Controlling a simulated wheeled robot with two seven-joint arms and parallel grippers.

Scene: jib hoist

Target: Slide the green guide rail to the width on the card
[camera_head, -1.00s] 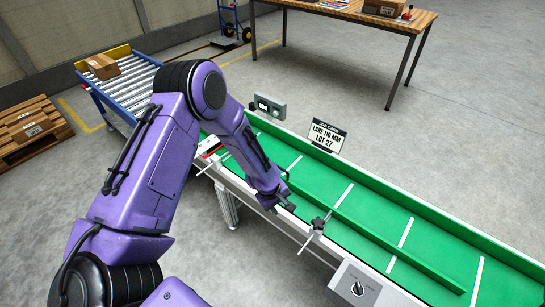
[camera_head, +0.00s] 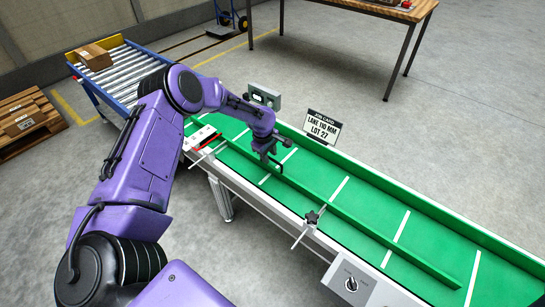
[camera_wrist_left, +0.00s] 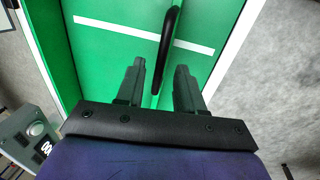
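The green guide rail (camera_head: 365,228) runs lengthwise along the green conveyor belt (camera_head: 370,205). A job card (camera_head: 322,128) at the far side reads "LANE 110 MM LOT 27". My left gripper (camera_head: 270,163) is over the belt at the rail's left part. In the left wrist view, its two dark fingers (camera_wrist_left: 160,82) are open and apart. A black bar-like handle (camera_wrist_left: 168,45) lies ahead, its near end between the fingertips; contact cannot be told. A black star knob (camera_head: 313,218) sits on a rod at the belt's near edge. My right gripper is out of view.
A grey box with a dial (camera_head: 352,284) is on the near side. A small display unit (camera_head: 264,97) stands at the far edge and also shows in the wrist view (camera_wrist_left: 28,140). A roller conveyor (camera_head: 128,72), pallet (camera_head: 25,125) and wooden table (camera_head: 400,12) stand beyond.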

